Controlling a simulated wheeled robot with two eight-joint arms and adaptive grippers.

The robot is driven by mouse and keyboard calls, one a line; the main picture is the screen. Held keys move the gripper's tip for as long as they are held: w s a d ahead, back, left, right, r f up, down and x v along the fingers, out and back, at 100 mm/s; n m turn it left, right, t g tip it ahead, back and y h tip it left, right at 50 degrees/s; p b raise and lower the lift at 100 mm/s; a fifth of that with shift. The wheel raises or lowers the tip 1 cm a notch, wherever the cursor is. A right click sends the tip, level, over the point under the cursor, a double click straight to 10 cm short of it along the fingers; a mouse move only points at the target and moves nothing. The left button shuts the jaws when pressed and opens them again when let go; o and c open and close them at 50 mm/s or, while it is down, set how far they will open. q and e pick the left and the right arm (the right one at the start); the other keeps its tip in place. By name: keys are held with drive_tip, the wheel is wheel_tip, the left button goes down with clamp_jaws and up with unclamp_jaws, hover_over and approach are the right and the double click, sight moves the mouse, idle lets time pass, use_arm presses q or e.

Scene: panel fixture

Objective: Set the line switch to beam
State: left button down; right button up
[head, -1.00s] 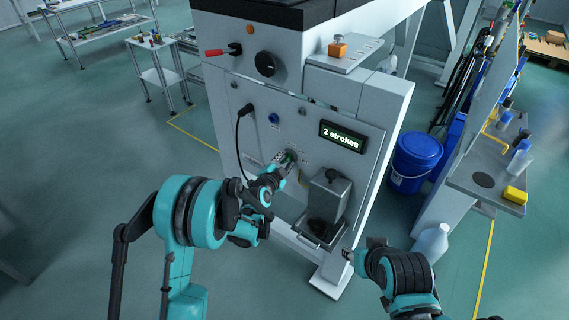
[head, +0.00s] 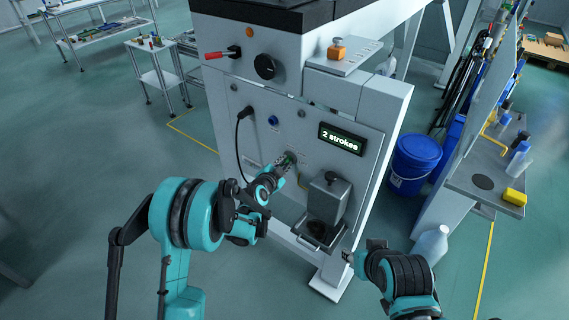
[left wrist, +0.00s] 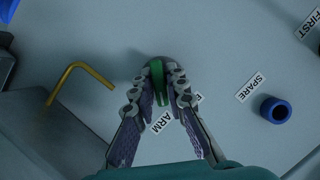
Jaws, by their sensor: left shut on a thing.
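A green switch handle (left wrist: 158,82) on a dark round base stands out from the grey panel (left wrist: 225,50) in the left wrist view. My left gripper (left wrist: 168,84) is shut on this handle, one finger on each side. A label reading ARM (left wrist: 161,122) lies beside the fingers; another label is mostly hidden behind them. In the head view my left gripper (head: 284,162) is at the panel front, left of and below the "2 strokes" display (head: 341,139). My right gripper (head: 348,257) is low at the right, apart from the panel; its fingers are too small to read.
A blue ring (left wrist: 276,110) by a SPARE label and a yellow bent rod (left wrist: 80,72) are near the left gripper. A grey box with a black knob (head: 328,195) stands right of it. A black cable (head: 238,150) hangs to its left.

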use_arm(q)
drive_tip(key=n+g, duration=0.1)
drive_tip(key=n+h, duration=0.1)
drive_tip(key=n, duration=0.1)
drive_tip(key=shift+a+g+h, duration=0.1)
drive_tip(key=shift+g+h, duration=0.2)
drive_tip(key=shift+g, duration=0.1)
drive_tip(key=shift+n+g+h, duration=0.3)
drive_tip(key=shift+n, duration=0.7)
drive_tip(key=c, duration=1.6)
unclamp_jaws()
drive_tip(key=v, duration=1.2)
